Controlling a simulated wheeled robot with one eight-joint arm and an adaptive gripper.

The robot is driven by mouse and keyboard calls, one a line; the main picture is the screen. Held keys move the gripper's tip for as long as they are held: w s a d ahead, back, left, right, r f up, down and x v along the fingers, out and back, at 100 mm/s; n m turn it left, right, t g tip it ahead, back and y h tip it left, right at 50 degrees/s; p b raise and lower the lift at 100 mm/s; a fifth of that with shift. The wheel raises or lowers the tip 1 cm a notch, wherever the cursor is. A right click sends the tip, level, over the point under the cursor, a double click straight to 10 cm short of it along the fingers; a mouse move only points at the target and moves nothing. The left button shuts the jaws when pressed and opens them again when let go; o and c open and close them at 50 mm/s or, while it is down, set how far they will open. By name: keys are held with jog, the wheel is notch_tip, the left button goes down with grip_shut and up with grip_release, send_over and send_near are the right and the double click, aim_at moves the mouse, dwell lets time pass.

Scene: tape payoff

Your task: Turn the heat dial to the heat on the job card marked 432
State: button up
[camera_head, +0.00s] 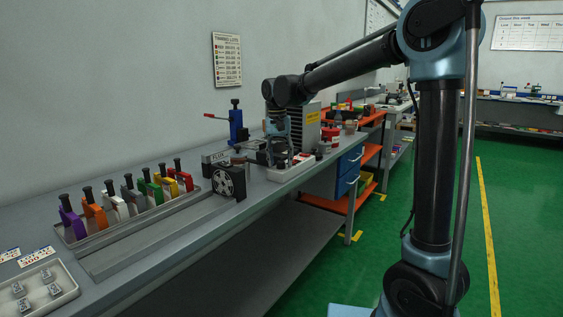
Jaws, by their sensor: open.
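My gripper (281,157) hangs fingers down over the far part of the bench, above or beside a pale tray with small parts. It is open, and I see nothing held between the fingers. I cannot make out the heat dial for certain; the arm end and small parts crowd that area. Two white cards with coloured marks, one card (9,254) and another card (36,257), lie at the near left of the bench. Their print is too small to read, so I cannot tell whether either is marked 432.
A rack (72,235) holds several coloured blocks with black handles. A black unit with a round spoked face (229,181) stands at the bench's front edge. A blue post tool (236,125) and a grey finned box (306,130) stand near my gripper. A wall chart (227,60) hangs behind.

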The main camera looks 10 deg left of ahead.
notch_tip(320, 180, up, 11)
jog(key=shift+a+r, duration=0.2)
jog(key=shift+a, duration=0.15)
dwell(0.3)
jog(key=s+d+f, duration=0.2)
jog(key=d, duration=0.7)
jog(key=s+d+f, duration=0.2)
jog(key=d+f, duration=0.1)
jog(key=d, duration=0.5)
jog(key=s+d+f, duration=0.2)
jog(key=d, duration=0.7)
jog(key=s+d+f+t, duration=0.1)
jog(key=s+d+f, duration=0.7)
jog(key=f, duration=0.2)
jog(key=s+d+f+m+t, duration=0.1)
jog(key=s+d+f, duration=0.6)
jog(key=s+f, duration=0.2)
notch_tip(320, 180, down, 2)
jog(key=shift+s+d+f+y, duration=0.1)
jog(key=shift+s+d+y, duration=0.1)
jog(key=shift+d+y, duration=0.15)
